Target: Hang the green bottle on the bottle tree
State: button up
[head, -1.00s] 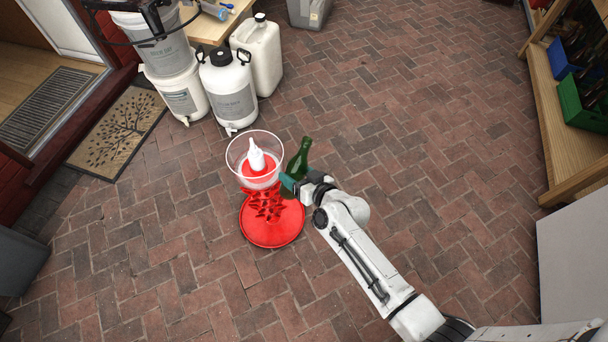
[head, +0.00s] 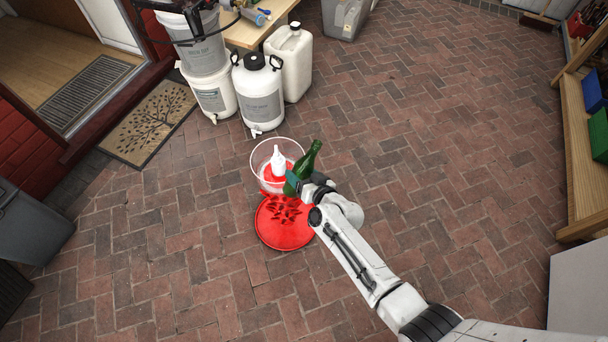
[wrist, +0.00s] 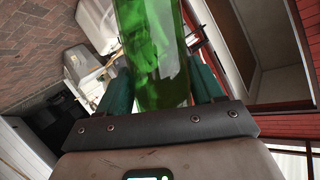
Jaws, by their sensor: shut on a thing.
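The green bottle (head: 304,168) is in my gripper (head: 294,182), tilted with its neck up and to the right in the head view. In the wrist view the bottle (wrist: 152,55) stands between the two teal fingers of my gripper (wrist: 155,90), which are shut on it. The red bottle tree (head: 284,222) stands on the bricks, with a round red base and short red pegs. A clear bowl with a white nozzle (head: 278,162) sits at its top. The bottle and gripper overlap the bowl's right side in the head view; I cannot tell whether they touch.
White jugs (head: 260,92) and stacked buckets (head: 208,90) stand behind and left of the tree. A doormat (head: 150,118) lies by the door. A wooden shelf (head: 580,150) is at the right. Open brick floor lies between.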

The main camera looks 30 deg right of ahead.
jog(key=shift+w+a+r+p, duration=0.25)
jog(key=shift+w+a+p, duration=0.05)
jog(key=shift+w+p, duration=0.15)
jog(key=shift+w+a+r+p, duration=0.25)
jog(key=shift+w+p, duration=0.1)
jog(key=shift+w, duration=0.1)
jog(key=w+r+m+t+h+b, duration=0.1)
jog(key=m+t+b, duration=0.1)
jog(key=m+b, duration=0.9)
jog(key=w+a+r+m+t+h+b, duration=0.1)
jog(key=m+t+h+b, duration=0.1)
jog(key=m+b, duration=0.9)
jog(key=w+r+m+t+h+b, duration=0.1)
jog(key=m+t+b, duration=0.3)
jog(key=m+b, duration=0.8)
jog(key=shift+a+r+h+b, duration=0.3)
jog(key=shift+a+h+b, duration=0.1)
jog(key=shift+b, duration=0.55)
